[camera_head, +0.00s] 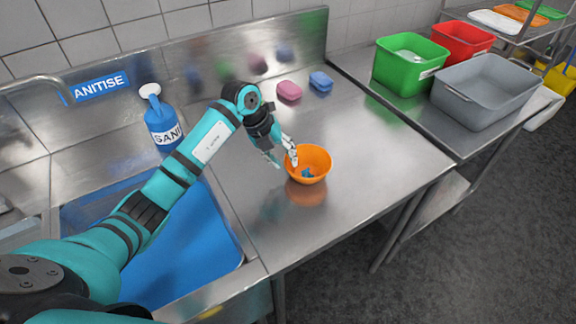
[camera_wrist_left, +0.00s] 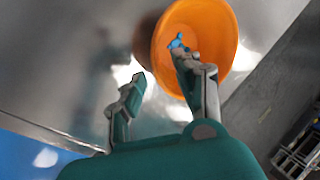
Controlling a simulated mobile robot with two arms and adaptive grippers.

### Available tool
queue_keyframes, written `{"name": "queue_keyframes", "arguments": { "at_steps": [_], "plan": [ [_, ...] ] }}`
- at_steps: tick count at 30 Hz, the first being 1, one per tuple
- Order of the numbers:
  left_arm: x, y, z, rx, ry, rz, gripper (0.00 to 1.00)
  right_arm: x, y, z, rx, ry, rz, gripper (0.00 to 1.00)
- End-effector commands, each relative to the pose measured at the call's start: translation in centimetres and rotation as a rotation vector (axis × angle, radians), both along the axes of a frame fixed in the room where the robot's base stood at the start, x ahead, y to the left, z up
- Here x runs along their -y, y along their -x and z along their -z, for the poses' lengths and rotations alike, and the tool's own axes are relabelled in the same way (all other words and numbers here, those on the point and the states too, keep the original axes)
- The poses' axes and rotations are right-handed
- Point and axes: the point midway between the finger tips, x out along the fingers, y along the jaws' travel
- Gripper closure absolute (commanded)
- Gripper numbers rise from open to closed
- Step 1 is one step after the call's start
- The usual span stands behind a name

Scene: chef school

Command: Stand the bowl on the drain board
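An orange bowl (camera_head: 318,157) stands upright, open side up, on the steel drain board (camera_head: 375,165) right of the sink. A small blue shape shows inside it; I cannot tell what it is. My left gripper (camera_head: 281,162) is at the bowl's left side with its fingers apart. In the left wrist view, the bowl (camera_wrist_left: 222,25) is at the upper middle. One finger of the left gripper (camera_wrist_left: 158,64) reaches over the bowl's inside and the other is outside it, with the near rim between them. Contact with the rim cannot be told. My right gripper is not in view.
A blue sanitiser bottle (camera_head: 162,125) stands behind the blue-filled sink (camera_head: 185,265). A pink sponge (camera_head: 289,91) and a blue sponge (camera_head: 320,82) lie at the back. Green (camera_head: 405,70), red (camera_head: 465,40) and grey (camera_head: 480,95) tubs stand on the right table. The board's front right is clear.

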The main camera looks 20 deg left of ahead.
Motion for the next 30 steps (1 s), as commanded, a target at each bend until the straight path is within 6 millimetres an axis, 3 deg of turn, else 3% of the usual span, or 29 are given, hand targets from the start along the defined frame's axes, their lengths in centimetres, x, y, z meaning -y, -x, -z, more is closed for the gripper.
{"name": "queue_keyframes", "arguments": {
  "at_steps": [6,12,30],
  "plan": [
    [-1.8,0.8,-4.3,0.005,-0.003,-0.001,0.67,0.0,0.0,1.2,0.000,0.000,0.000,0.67],
    [-2.7,1.4,-6.8,0.003,0.000,-0.001,0.67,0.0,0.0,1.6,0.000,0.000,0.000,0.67],
    [-2.8,1.6,-7.6,0.000,0.001,-0.001,0.67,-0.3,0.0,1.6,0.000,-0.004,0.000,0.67]
  ]
}}
